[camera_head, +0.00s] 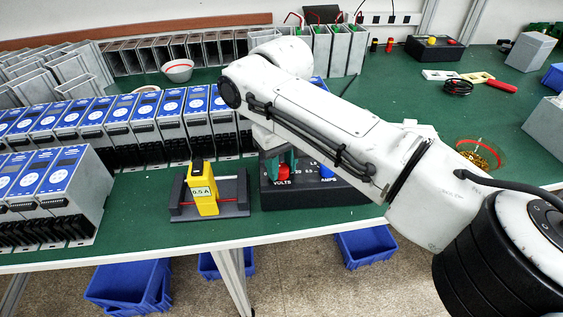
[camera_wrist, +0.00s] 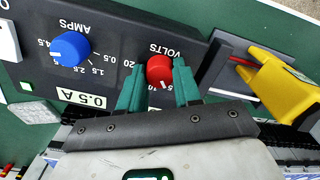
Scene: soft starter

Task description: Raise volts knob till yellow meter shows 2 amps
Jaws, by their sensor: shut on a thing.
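The red volts knob (camera_wrist: 160,70) sits on the black power supply (camera_wrist: 120,40), and my gripper (camera_wrist: 158,88) is shut on it with its green fingers on either side. In the head view the red knob (camera_head: 283,172) shows between the fingers (camera_head: 279,166). The blue amps knob (camera_wrist: 70,48) is beside it on the same panel. A label on the supply reads 0.5 A. The yellow meter (camera_head: 203,190) stands in a dark holder left of the supply, and its display reads 0.5 A. The yellow meter also shows in the wrist view (camera_wrist: 285,85).
Rows of grey modules with blue fronts (camera_head: 60,185) stand to the left and behind. A bowl of brass parts (camera_head: 480,155) is at the right. Blue bins (camera_head: 130,285) are under the table. Green tabletop is bare in front of the supply.

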